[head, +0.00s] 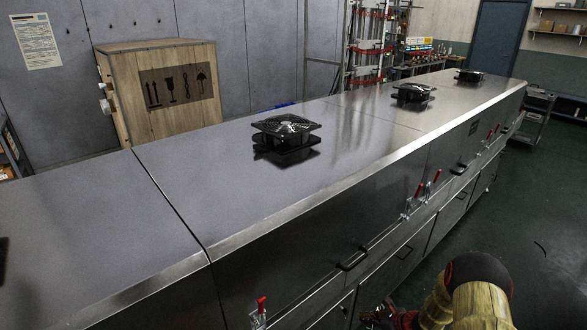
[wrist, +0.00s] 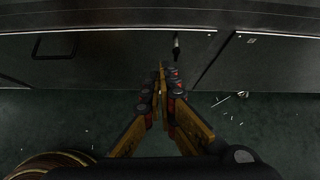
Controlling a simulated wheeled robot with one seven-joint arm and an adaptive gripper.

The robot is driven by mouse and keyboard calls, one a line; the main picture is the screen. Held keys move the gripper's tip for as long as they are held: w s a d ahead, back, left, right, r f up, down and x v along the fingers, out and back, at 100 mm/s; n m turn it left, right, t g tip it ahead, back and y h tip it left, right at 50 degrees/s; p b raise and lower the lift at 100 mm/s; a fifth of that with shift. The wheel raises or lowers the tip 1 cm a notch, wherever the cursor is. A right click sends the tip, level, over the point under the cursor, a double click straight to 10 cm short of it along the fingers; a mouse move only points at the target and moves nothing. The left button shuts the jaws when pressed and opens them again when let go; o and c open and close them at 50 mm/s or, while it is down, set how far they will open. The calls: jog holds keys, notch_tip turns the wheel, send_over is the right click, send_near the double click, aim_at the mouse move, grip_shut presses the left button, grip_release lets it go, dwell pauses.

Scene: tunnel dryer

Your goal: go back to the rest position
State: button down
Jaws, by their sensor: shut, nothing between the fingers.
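My gripper (wrist: 162,70) is shut and empty in the wrist view. Its two fingers meet in front of the dryer's lower side panels, close to a small dark latch (wrist: 176,47); I cannot tell whether they touch it. In the head view my arm shows at the lower right, beside the long steel tunnel dryer (head: 330,180). The fingertips are not clear there.
Black fans (head: 286,133) sit on the dryer top. Red-handled clamps (head: 261,308) and dark handles (head: 352,260) stick out along its front. A wooden crate (head: 160,95) stands behind it. A trolley (head: 535,118) is at the far right. Green floor (head: 510,225) is open at right.

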jog(key=s+a+r+n+g+y, duration=0.1)
jog(key=s+a+r+n+g, duration=0.3)
jog(key=s, duration=0.3)
jog(key=s+a+r+n+g+y, duration=0.1)
jog(key=s+a+r+n, duration=0.3)
jog(key=s+r+n, duration=0.15)
jog(key=s+a+r+n+t+h, duration=0.1)
jog(key=s+r+n, duration=0.5)
jog(key=r, duration=0.7)
jog(key=s+a+r+n+t+h, duration=0.1)
jog(key=s+r+n+h, duration=0.3)
jog(key=r, duration=0.9)
jog(key=s+a+r+n+t+h, duration=0.1)
jog(key=s+a+r+n+h, duration=0.1)
jog(key=s+r+n, duration=0.6)
jog(key=s+a+r, duration=0.1)
jog(key=s+r, duration=0.2)
jog(key=r, duration=0.2)
jog(key=shift+s, duration=0.4)
jog(key=c, duration=2.5)
grip_release()
jog(key=shift+n, duration=0.25)
jog(key=shift+c, duration=0.2)
